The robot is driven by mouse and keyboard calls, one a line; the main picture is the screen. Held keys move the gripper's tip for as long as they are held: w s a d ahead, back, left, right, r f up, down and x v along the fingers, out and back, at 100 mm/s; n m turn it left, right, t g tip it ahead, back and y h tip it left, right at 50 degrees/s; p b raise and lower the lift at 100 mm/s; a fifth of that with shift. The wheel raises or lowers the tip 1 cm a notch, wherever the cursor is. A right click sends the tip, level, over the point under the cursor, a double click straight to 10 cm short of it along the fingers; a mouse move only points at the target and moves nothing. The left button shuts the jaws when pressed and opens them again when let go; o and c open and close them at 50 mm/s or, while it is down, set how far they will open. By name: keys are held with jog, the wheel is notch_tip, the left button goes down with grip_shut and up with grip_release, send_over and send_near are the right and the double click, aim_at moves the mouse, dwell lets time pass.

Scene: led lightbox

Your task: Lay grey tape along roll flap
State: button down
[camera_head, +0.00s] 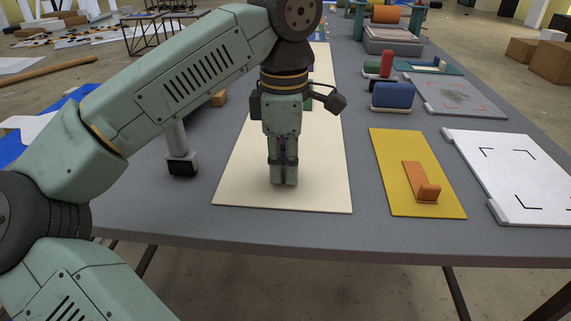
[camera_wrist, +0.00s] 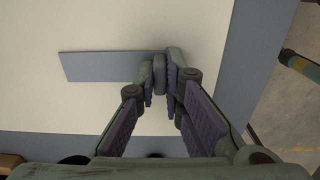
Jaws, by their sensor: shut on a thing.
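My gripper (camera_head: 284,182) points straight down at the near part of a long cream sheet (camera_head: 238,183), low over it or touching. In the wrist view its fingertips (camera_wrist: 162,75) are closed at the right end of a flat grey strip, the grey tape (camera_wrist: 105,67). The tape stretches left from the fingers across the cream sheet (camera_wrist: 60,105). The fingers cover its right end, and I cannot tell whether the strip touches the sheet. The tape is hidden in the head view. I cannot pick out a separate flap on the sheet.
A yellow mat (camera_head: 393,180) with an orange block (camera_head: 420,182) lies right of the sheet. Further right is a white board (camera_head: 515,165). A blue block (camera_head: 393,95) stands behind. A white-handled tool (camera_head: 180,150) stands left. The grey table's (camera_head: 320,232) front edge is close.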

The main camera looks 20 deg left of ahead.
jog(key=shift+r+p, duration=1.65)
jog(key=shift+r, duration=0.4)
